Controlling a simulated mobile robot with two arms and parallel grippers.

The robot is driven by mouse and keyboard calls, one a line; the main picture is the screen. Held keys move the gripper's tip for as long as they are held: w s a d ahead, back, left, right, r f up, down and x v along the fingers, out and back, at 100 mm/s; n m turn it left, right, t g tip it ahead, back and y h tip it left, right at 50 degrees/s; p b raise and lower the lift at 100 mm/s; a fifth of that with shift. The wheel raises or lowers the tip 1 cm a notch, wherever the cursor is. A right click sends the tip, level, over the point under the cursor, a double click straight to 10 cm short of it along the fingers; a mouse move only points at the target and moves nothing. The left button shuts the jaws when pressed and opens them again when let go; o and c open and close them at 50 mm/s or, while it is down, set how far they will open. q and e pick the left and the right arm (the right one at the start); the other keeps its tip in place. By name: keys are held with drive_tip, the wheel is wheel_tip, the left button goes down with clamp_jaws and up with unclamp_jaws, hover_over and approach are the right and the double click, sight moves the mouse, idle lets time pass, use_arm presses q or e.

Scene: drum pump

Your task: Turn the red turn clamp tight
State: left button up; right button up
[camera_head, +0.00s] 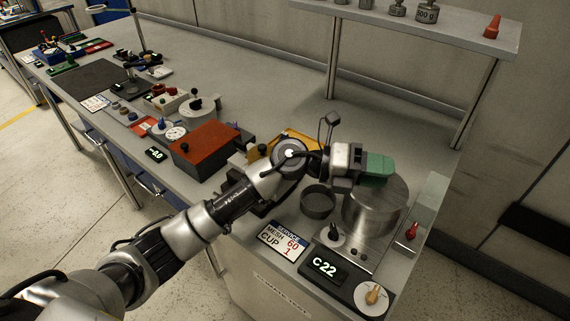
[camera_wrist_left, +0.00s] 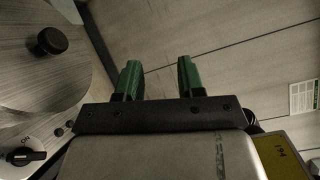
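A small red piece, which looks like the red turn clamp (camera_head: 411,231), sits at the right edge of the machine's metal plate, beside the steel drum (camera_head: 370,213). How tight it is cannot be told. My left gripper (camera_head: 380,168) has green fingers and is above the far side of the drum, apart from the red piece. In the left wrist view its two fingers (camera_wrist_left: 158,78) stand apart with nothing between them. The red piece is not visible there. The drum's lid with a black knob (camera_wrist_left: 47,41) shows at left. My right gripper is not in view.
In front are a C22 display (camera_head: 324,268), a brass knob (camera_head: 373,295), a black switch (camera_head: 333,232) and a service card (camera_head: 282,241). A grey cup (camera_head: 318,202) stands left of the drum. A raised shelf (camera_head: 440,35) stands behind. A red-topped box (camera_head: 205,148) is at left.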

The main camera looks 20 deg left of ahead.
use_arm(q)
drive_tip(key=w+a+f+m+y, duration=0.1)
drive_tip(key=y, duration=0.1)
drive_tip(key=a+f+m+g+y, duration=0.1)
drive_tip(key=y, duration=0.1)
drive_tip(key=w+a+f+m+g+y, duration=0.1)
drive_tip(key=y, duration=0.1)
drive_tip(key=shift+w+a+f, duration=0.15)
drive_tip(key=shift+w, duration=0.15)
drive_tip(key=w+a+r+n+y, duration=0.1)
drive_tip(key=w+a+y, duration=0.2)
drive_tip(key=a+y, duration=0.45)
drive_tip(key=w+a+r+y, duration=0.15)
drive_tip(key=a+y, duration=0.25)
drive_tip(key=a, duration=0.6)
drive_tip(key=f, duration=0.3)
drive_tip(key=f+p, duration=0.1)
drive_tip(key=f, duration=0.2)
drive_tip(key=f+p, duration=0.1)
drive_tip(key=f, duration=0.2)
drive_tip(key=shift+w+d+f, duration=0.2)
drive_tip(key=shift+w+f, duration=0.15)
drive_tip(key=shift+w, duration=0.05)
drive_tip(key=shift+f, duration=0.5)
clamp_jaws()
